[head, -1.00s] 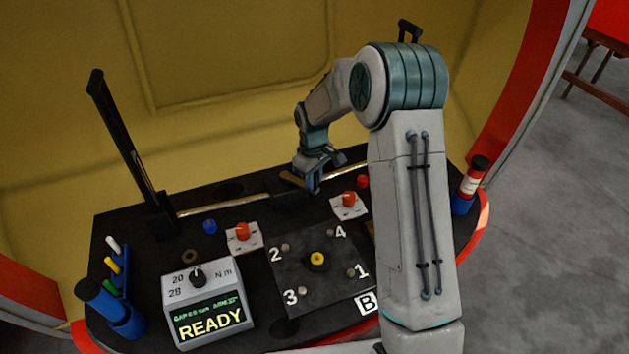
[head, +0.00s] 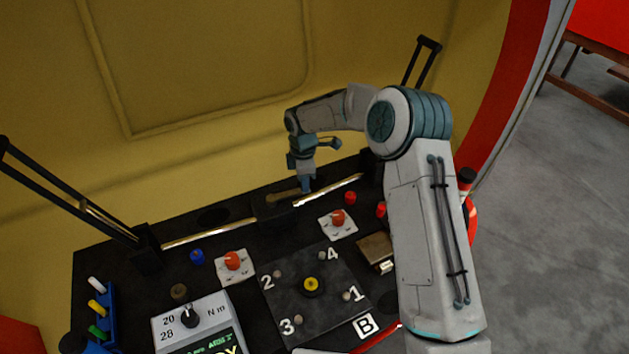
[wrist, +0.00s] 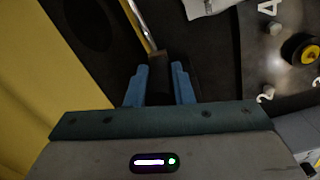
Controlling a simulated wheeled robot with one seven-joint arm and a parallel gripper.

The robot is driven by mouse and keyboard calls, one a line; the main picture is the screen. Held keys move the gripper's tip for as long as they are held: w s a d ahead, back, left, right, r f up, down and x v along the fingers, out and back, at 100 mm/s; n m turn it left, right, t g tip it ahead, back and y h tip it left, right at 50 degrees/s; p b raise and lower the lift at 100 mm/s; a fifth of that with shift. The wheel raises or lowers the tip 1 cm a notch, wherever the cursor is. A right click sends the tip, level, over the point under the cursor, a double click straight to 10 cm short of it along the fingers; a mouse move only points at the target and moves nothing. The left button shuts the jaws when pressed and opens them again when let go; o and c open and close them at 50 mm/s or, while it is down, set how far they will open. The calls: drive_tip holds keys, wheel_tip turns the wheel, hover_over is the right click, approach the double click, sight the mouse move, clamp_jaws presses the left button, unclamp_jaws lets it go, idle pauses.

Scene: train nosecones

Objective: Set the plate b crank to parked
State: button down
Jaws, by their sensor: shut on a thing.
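Plate B (head: 306,313) is a dark square plate with numbered studs and a yellow-centred hub (head: 311,285), marked by a white B tag (head: 366,327). The hub shows at the right edge of the wrist view (wrist: 308,53). Behind the plate, a metal rod (head: 210,231) runs into a dark central block (head: 272,209). My gripper (head: 305,186) points down at this block. In the wrist view its blue fingers (wrist: 160,88) are shut on a dark bar (wrist: 158,72) at the rod's end, which seems to be the crank handle. The crank's exact setting is unclear.
Tall black levers stand at the left (head: 65,195) and right (head: 425,60). Red knobs on white cards (head: 233,261) (head: 338,219) lie nearby. A display box (head: 190,318) and a marker rack (head: 105,315) are at front left. A yellow wall (head: 210,60) rises behind.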

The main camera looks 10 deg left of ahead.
drive_tip(key=shift+w+a, duration=0.4)
drive_tip(key=shift+a, duration=0.05)
idle(0.3)
drive_tip(key=c, duration=1.3)
unclamp_jaws()
drive_tip(key=shift+o, duration=0.2)
drive_tip(key=shift+d, duration=0.1)
wheel_tip(320, 180, up, 14)
